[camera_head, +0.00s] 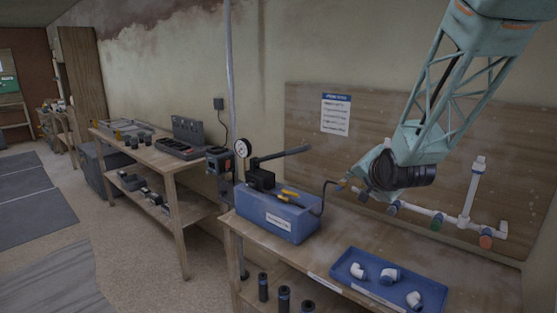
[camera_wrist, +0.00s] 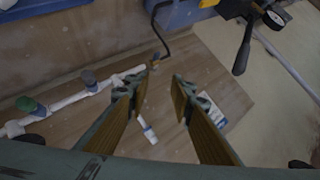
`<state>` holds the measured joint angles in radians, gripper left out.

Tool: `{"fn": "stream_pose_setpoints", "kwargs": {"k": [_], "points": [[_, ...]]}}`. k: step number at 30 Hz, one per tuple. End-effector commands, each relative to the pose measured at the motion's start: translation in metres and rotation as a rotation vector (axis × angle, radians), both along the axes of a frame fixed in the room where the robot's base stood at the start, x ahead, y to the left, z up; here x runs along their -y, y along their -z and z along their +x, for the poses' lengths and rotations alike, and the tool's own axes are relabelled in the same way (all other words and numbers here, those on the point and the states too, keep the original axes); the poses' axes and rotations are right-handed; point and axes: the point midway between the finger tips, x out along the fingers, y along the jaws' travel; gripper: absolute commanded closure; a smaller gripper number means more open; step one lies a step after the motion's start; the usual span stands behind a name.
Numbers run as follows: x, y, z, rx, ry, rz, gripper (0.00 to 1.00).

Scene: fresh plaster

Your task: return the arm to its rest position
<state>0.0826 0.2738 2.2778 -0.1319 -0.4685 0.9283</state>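My arm reaches down from the upper right in the head view, a pale teal lattice link ending in a wrist with a dark round part. My gripper shows in the wrist view (camera_wrist: 162,88), with two fingers apart and nothing between them. Behind the fingers is a wooden backboard (camera_wrist: 215,65). The white pipe assembly (camera_wrist: 75,97) lies to the left in that view. In the head view my wrist hangs in front of the backboard (camera_head: 305,120), above the bench, and hides part of the pipe run (camera_head: 466,205). The fingers are hard to make out there.
A blue pump box (camera_head: 270,215) with a gauge (camera_head: 242,148) and lever stands on the bench, left of my wrist. A dark hose (camera_head: 323,198) rises from it close to my gripper. A blue tray (camera_head: 345,270) with white fittings lies below. Another bench (camera_head: 150,155) stands left.

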Motion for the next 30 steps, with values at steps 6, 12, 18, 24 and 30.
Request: {"fn": "stream_pose_setpoints", "kwargs": {"k": [6, 12, 18, 24, 30], "points": [[-0.003, -0.017, -0.035, -0.056, -0.029, -0.065, 0.78], [-0.005, -0.028, -0.070, -0.111, -0.058, -0.121, 0.78], [-0.008, -0.039, -0.107, -0.165, -0.093, -0.176, 0.78], [-0.011, -0.046, -0.146, -0.221, -0.132, -0.228, 0.78], [-0.014, -0.054, -0.187, -0.275, -0.174, -0.274, 0.78]]}}
